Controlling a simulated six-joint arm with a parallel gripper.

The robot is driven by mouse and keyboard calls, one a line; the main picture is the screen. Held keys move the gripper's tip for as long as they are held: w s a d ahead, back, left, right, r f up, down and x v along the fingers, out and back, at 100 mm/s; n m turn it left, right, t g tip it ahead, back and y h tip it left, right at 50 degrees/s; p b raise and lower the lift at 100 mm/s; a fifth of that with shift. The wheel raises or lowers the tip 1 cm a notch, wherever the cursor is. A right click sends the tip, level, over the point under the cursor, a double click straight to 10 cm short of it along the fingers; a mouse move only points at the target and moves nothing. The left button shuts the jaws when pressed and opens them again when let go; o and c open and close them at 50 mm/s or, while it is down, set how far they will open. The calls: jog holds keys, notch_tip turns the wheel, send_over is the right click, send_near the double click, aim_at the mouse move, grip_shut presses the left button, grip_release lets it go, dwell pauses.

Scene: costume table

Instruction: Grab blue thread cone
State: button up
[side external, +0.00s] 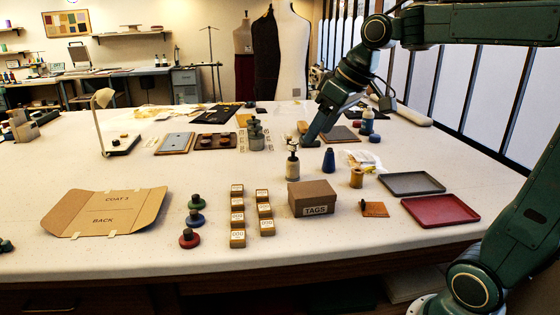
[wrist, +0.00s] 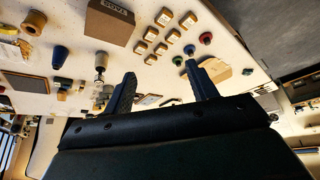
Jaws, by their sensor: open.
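The blue thread cone (side external: 329,160) stands upright on the white table, just right of a pale bottle with a dark neck (side external: 292,168). It also shows in the wrist view (wrist: 60,57), left of the gripper fingers and apart from them. My gripper (side external: 309,139) is above the table, behind and left of the cone in the side view. In the wrist view its two fingers (wrist: 160,72) are spread with nothing held between them.
A brown TAGS box (side external: 313,198) and a tan thread spool (side external: 357,178) stand near the cone. Grey (side external: 412,183) and red (side external: 440,210) trays lie to the right. Several small labelled boxes (side external: 237,218) stand at front. Front-left table has free room around the cardboard pattern (side external: 105,211).

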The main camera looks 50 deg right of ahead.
jog(key=w+d+f, duration=0.1)
jog(key=w+d, duration=0.4)
jog(key=d, duration=0.4)
jog(key=w+d, duration=0.6)
jog(key=d, duration=0.3)
jog(key=s+d+f, duration=0.1)
jog(key=d+f, duration=0.4)
jog(key=d, duration=0.5)
jog(key=s+d+f+n, duration=0.1)
jog(key=d+f, duration=0.3)
jog(key=d, duration=0.6)
jog(key=shift+f+n+y, duration=0.3)
jog(key=shift+f+y, duration=0.05)
jog(key=shift+y, duration=0.05)
send_over(329, 160)
jog(key=s+d, duration=0.2)
notch_tip(329, 160, down, 7)
jog(key=shift+f, duration=0.2)
jog(key=shift+d+f, duration=0.1)
